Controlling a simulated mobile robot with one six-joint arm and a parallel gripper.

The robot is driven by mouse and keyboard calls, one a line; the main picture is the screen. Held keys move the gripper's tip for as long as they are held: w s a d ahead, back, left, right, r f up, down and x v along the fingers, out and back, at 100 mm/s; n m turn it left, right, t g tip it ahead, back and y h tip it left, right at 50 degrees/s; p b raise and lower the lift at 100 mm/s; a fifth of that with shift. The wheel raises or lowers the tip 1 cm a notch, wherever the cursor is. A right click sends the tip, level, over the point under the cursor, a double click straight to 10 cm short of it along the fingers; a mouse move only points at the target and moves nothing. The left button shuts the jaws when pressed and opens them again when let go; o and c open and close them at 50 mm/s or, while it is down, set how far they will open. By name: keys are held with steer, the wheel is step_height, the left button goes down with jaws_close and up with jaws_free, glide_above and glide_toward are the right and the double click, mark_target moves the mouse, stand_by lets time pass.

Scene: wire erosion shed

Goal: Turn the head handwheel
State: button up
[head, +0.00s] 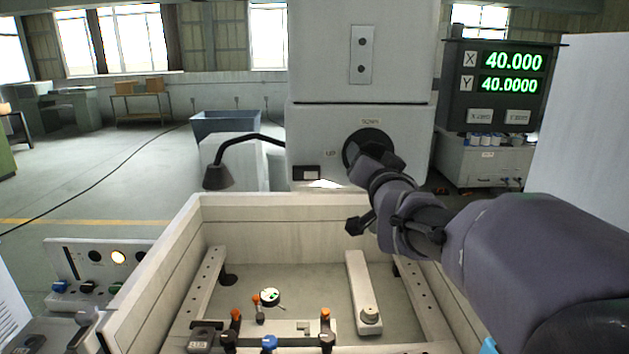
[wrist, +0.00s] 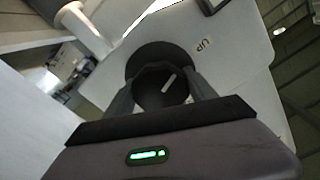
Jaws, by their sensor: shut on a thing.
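The head handwheel (head: 368,142) is a black round wheel on the front of the pale machine head (head: 320,130), with "DOWN" and "UP" labels by it. My gripper (head: 362,168) is at the wheel and covers its lower right part in the head view. In the wrist view the handwheel (wrist: 160,58) is dark and round, with a pale mark on its dark middle part. The two fingers of my gripper (wrist: 163,88) stand on either side of that middle part and are shut on it. The wheel's far side is hidden.
Below is an open pale tank (head: 245,205) with clamps, rails and a dial gauge (head: 270,297). A black lamp (head: 218,177) stands left of the head. A white panel (head: 590,130) stands at right.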

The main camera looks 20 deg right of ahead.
steer(key=shift+m+b, duration=1.7)
steer(key=shift+b, duration=0.4)
steer(key=o, duration=1.4)
steer(key=p+v, duration=0.1)
steer(key=v, duration=1.6)
steer(key=shift+s, duration=0.25)
